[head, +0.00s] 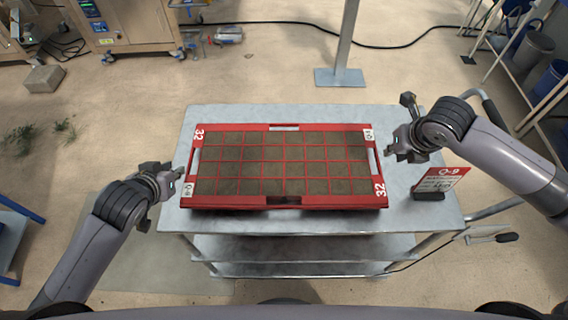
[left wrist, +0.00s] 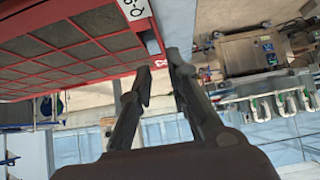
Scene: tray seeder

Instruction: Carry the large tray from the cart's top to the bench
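The large red tray (head: 325,203), with a grid of soil-filled cells, lies flat on the top of the grey metal cart (head: 300,223). It has handle slots in its left and right ends and long sides. My left gripper (head: 177,172) is just outside the tray's left end, apart from the slot. I cannot identify the bench.
A red-and-white sign (head: 440,180) on a dark block stands at the cart's right, near my right arm. A post on a base plate (head: 339,77) stands behind the cart. Machines (head: 125,25) stand at the back left.

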